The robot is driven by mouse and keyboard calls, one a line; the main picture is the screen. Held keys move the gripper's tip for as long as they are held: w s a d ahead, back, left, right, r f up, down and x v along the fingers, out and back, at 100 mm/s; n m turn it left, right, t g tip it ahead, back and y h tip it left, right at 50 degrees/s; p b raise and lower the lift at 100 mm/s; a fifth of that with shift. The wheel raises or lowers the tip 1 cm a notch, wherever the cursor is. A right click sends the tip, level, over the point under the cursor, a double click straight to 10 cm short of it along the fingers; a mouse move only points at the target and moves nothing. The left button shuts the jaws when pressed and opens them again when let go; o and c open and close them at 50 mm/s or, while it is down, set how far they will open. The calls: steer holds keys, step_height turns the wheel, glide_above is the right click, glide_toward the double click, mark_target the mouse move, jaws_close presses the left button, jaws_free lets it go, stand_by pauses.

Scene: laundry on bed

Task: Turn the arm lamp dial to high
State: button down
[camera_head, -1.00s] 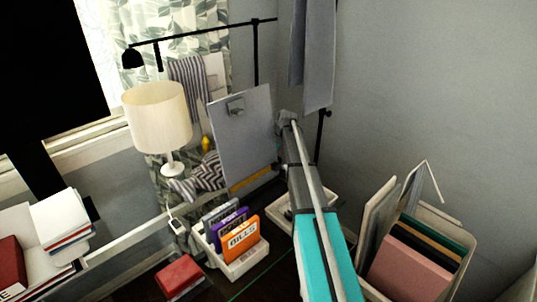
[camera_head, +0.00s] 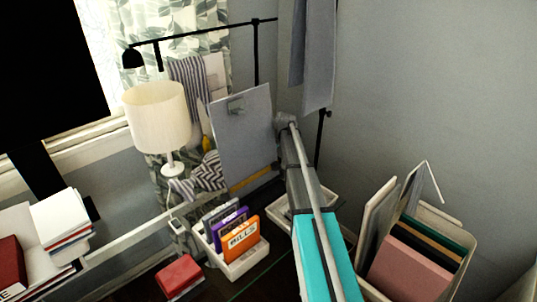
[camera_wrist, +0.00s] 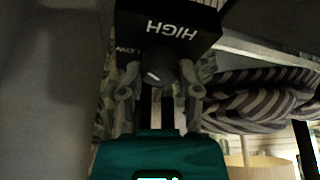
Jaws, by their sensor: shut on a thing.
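The arm lamp (camera_head: 190,35) is black, with its shade (camera_head: 131,58) at the left end of a long bar. In the wrist view, a black box (camera_wrist: 190,14) carries the white words HIGH and LOW, which appear upside down. A dark round dial (camera_wrist: 160,72) sits on the box. My gripper (camera_wrist: 160,80) has one finger on each side of the dial and is shut on it. I cannot tell exactly where the dial points. In the head view my gripper is hidden beyond the grey clipboard (camera_head: 240,140) and my own arm.
A cream table lamp (camera_head: 157,117) and striped cloth (camera_head: 205,175) stand left of the clipboard. The striped cloth (camera_wrist: 255,100) is close at right in the wrist view. A white file bin (camera_head: 245,262) and a bin of folders (camera_head: 455,240) stand lower down.

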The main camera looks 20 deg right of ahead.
steer(key=shift+s, duration=0.1)
steer(key=shift+c, duration=1.5)
jaws_free()
steer(key=shift+d, duration=0.1)
